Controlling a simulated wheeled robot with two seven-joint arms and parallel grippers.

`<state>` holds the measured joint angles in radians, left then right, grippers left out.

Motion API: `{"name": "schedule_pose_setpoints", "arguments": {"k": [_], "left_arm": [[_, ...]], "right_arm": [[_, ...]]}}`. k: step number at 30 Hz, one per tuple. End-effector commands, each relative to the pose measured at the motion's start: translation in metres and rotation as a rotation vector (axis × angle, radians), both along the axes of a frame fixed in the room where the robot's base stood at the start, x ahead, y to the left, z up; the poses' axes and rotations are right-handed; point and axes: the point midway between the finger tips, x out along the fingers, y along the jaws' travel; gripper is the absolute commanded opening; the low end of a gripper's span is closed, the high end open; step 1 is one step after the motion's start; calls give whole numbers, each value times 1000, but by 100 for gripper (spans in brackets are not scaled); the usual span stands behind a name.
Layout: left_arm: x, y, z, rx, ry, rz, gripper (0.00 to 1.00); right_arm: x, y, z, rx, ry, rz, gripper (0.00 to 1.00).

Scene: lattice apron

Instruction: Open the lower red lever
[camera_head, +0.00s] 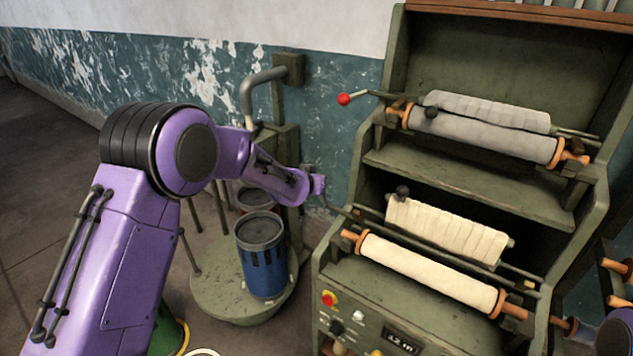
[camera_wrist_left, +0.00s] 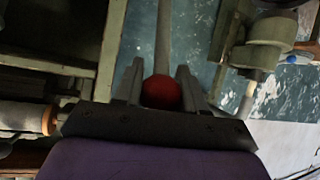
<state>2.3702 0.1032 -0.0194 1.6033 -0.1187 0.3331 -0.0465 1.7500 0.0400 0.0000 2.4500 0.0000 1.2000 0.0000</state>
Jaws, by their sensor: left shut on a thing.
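The lower lever's red ball knob (camera_wrist_left: 162,92) sits between the two fingers of my left gripper (camera_wrist_left: 160,88), which is shut on it. The lever's thin grey rod (camera_wrist_left: 163,35) runs up from the knob in the left wrist view. In the head view my left gripper (camera_head: 318,184) is at the left end of the lower lever rod (camera_head: 338,210), beside the green machine, and it hides the lower knob. The upper lever's red knob (camera_head: 344,99) shows clear above it, at the machine's upper left. My right gripper is not in view.
The green machine (camera_head: 470,172) holds a grey upper roll (camera_head: 480,134) and a cream lower roll (camera_head: 430,272). A blue canister (camera_head: 262,262) stands on a round green base left of it. A grey bent pipe (camera_head: 250,95) rises behind my left forearm.

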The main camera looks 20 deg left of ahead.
Motion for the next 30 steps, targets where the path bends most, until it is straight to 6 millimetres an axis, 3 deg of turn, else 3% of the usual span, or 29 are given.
{"name": "schedule_pose_setpoints", "arguments": {"k": [2, 3, 5, 16, 25, 30], "left_arm": [[0, 0, 0, -1, -2, 0, 0], [0, 0, 0, -1, -2, 0, 50], [0, 0, 0, -1, -1, 0, 64], [-7, 0, 3, 0, 0, 0, 64], [-64, -3, 34, -1, -2, 1, 64], [-85, -4, 47, 0, 1, 0, 64]], "right_arm": [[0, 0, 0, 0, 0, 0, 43], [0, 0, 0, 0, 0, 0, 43], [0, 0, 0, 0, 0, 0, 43], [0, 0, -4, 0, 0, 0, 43], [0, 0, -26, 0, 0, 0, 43], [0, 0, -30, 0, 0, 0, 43]]}}
